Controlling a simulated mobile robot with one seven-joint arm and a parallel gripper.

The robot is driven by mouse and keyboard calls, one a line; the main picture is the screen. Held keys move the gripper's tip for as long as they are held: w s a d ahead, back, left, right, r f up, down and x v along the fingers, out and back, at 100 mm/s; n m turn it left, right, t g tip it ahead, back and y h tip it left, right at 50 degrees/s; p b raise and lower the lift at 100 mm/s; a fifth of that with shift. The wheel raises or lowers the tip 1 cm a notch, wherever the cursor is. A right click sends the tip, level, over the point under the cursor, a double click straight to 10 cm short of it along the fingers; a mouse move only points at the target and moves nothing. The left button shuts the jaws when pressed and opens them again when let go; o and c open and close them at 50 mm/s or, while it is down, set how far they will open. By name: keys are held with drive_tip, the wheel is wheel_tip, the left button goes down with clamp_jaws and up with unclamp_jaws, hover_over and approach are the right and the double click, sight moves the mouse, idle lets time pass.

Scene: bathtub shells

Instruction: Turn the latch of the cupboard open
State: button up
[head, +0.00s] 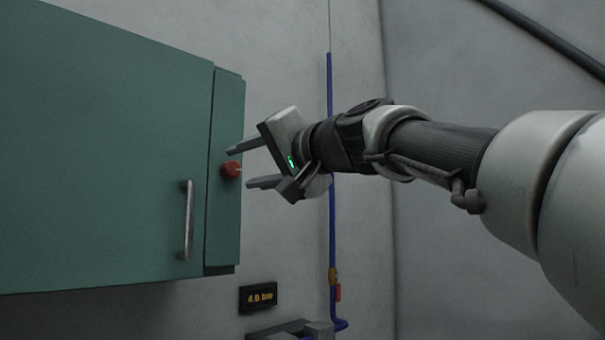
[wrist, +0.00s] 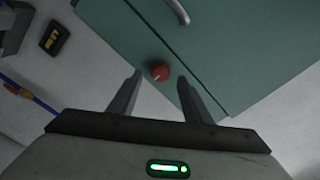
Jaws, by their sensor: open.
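The green cupboard (head: 100,150) hangs on the wall at the left of the head view, and its front also shows in the wrist view (wrist: 235,55). Its latch, a round red knob (head: 231,170), sits on the narrow strip right of the door. It also shows in the wrist view (wrist: 160,72). A metal bar handle (head: 187,220) is on the door. My gripper (head: 245,166) is open and empty, its fingers pointing at the cupboard. In the wrist view (wrist: 158,88) the knob appears between and just beyond the fingertips. I cannot tell whether a finger touches it.
A blue pipe (head: 330,230) with a yellow fitting runs down the wall behind my gripper. A dark pipe crosses the upper right.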

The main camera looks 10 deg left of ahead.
drive_tip(key=b+v, duration=0.2)
drive_tip(key=v, duration=1.2)
drive_tip(key=shift+s+d+b, duration=0.2)
drive_tip(key=shift+b, duration=0.15)
drive_tip(key=s+d+f+g+h+p, duration=0.1)
drive_tip(key=s+d+f+h+p, duration=0.2)
drive_tip(key=f, duration=0.8)
drive_tip(key=d+f+g+h+p, duration=0.15)
drive_tip(key=d+f+h, duration=0.25)
drive_tip(key=f, duration=0.6)
drive_tip(key=s+d+f+g+h+p, duration=0.1)
drive_tip(key=s+d+f+h, duration=0.2)
drive_tip(key=f, duration=0.8)
drive_tip(key=s+d+f+g+h+p, duration=0.1)
drive_tip(key=s+d+f, duration=0.2)
drive_tip(key=f, duration=0.3)
drive_tip(key=s+d+f+g+h, duration=0.1)
drive_tip(key=s+d+f+h, duration=0.1)
drive_tip(key=s+d+f, duration=0.2)
wheel_tip(320, 180, down, 3)
drive_tip(key=shift+d+r+n+g+h+p, duration=0.2)
drive_tip(key=shift+d+n+g+h+p, duration=0.1)
drive_tip(key=shift+d+g+p, duration=0.15)
drive_tip(key=shift+w, duration=0.1)
drive_tip(key=c, duration=0.4)
drive_tip(key=shift+o, duration=0.2)
drive_tip(key=shift+a, duration=0.15)
